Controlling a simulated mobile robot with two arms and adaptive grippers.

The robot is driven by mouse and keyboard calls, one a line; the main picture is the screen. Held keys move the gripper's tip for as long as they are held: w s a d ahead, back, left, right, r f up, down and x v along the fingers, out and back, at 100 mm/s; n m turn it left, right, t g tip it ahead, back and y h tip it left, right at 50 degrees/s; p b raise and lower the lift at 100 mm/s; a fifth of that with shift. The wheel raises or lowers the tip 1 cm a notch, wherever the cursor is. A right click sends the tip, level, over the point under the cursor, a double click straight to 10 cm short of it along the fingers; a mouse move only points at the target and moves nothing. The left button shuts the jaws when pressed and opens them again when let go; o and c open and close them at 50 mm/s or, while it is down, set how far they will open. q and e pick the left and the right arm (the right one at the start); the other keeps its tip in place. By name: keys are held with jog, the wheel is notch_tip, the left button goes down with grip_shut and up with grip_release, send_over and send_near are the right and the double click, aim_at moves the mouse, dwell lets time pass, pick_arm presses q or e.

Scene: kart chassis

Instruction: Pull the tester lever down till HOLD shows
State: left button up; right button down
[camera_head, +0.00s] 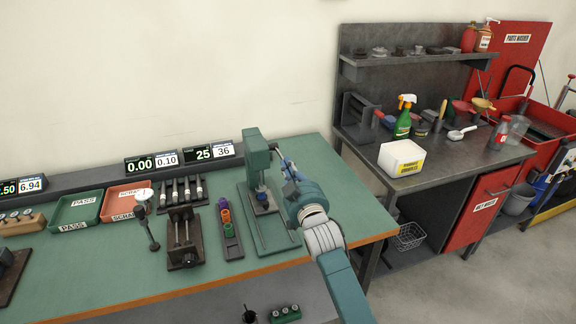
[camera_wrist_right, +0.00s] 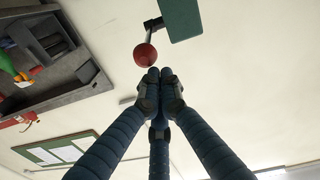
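The tester (camera_head: 257,160) is a green column press standing at the right part of the green bench. In the right wrist view its lever (camera_wrist_right: 151,32) is a dark rod ending in a red ball knob (camera_wrist_right: 145,55), beside a green part of the tester (camera_wrist_right: 182,18). My right gripper (camera_head: 276,150) is at the tester's upper right side. In the right wrist view its dark blue fingers (camera_wrist_right: 160,76) are drawn together at the tips, just below the red knob. The knob is not between them; whether they touch it I cannot tell. My left gripper is not in view.
Displays (camera_head: 210,152) behind the tester read 25 and 36; no HOLD is visible. A rack of coloured pieces (camera_head: 228,228) and a dark vise-like fixture (camera_head: 184,240) stand left of the tester. A grey side bench (camera_head: 440,160) with a spray bottle (camera_head: 404,118) is at right.

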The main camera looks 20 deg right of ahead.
jog(key=shift+f, duration=0.2)
jog(key=f, duration=0.1)
jog(key=f+b, duration=0.2)
jog(key=shift+s+f, duration=0.25)
jog(key=shift+f, duration=0.15)
